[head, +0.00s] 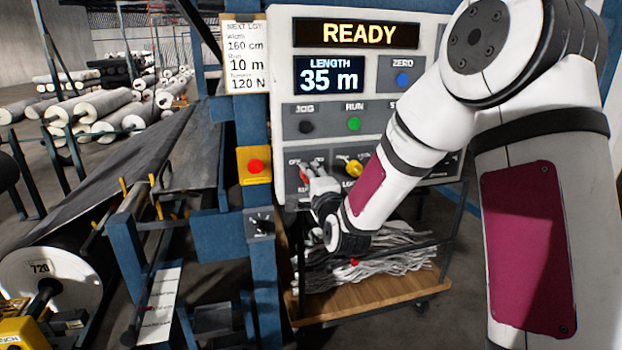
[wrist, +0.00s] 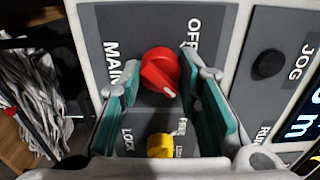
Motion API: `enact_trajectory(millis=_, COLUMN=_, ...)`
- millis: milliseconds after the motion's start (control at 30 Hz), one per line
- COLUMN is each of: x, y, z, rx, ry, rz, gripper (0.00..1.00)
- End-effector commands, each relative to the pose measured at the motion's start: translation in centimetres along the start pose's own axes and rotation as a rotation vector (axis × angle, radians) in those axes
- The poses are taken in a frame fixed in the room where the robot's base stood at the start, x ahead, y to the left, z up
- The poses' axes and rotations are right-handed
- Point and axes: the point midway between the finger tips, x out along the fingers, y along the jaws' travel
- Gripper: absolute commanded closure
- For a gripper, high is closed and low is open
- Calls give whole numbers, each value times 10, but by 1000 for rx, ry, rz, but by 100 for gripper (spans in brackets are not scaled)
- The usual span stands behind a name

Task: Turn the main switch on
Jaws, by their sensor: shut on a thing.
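The main switch is a red rotary knob (wrist: 160,72) on a grey plate, with OFF and MAIN lettered beside it. My gripper (wrist: 160,85) is shut on it, with one teal-padded finger on each side. The knob's white mark faces down and right in the wrist view, away from the word OFF. Any label behind the right finger is hidden. In the head view the red knob (head: 303,172) shows at the panel's lower left, partly covered by my gripper (head: 314,181).
A yellow knob (wrist: 160,145) labelled LOCK and FREE sits close by. The control panel (head: 455,180) also has a green button (head: 354,124), and its screen reads READY. A red button on a yellow box (head: 255,167) is to the left. A wooden-decked cart (head: 375,303) stands below.

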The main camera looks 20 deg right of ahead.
Motion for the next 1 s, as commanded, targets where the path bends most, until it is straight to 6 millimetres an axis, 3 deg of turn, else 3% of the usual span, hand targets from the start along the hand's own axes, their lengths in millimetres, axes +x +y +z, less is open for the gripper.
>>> enact_trajectory(millis=467, x=0, y=0, z=-1, rx=13, ry=2, rz=-1, gripper=97)
enact_trajectory(millis=500, x=0, y=0, z=-1, rx=12, ry=2, rz=-1, gripper=60)
enact_trajectory(millis=567, x=0, y=0, z=-1, rx=12, ry=1, rz=-1, gripper=48)
enact_trajectory(millis=867, x=-1, y=0, z=0, rx=11, ry=1, rz=0, gripper=48)
enact_trajectory(millis=1000, x=-12, y=0, z=0, rx=11, ry=1, rz=0, gripper=48)
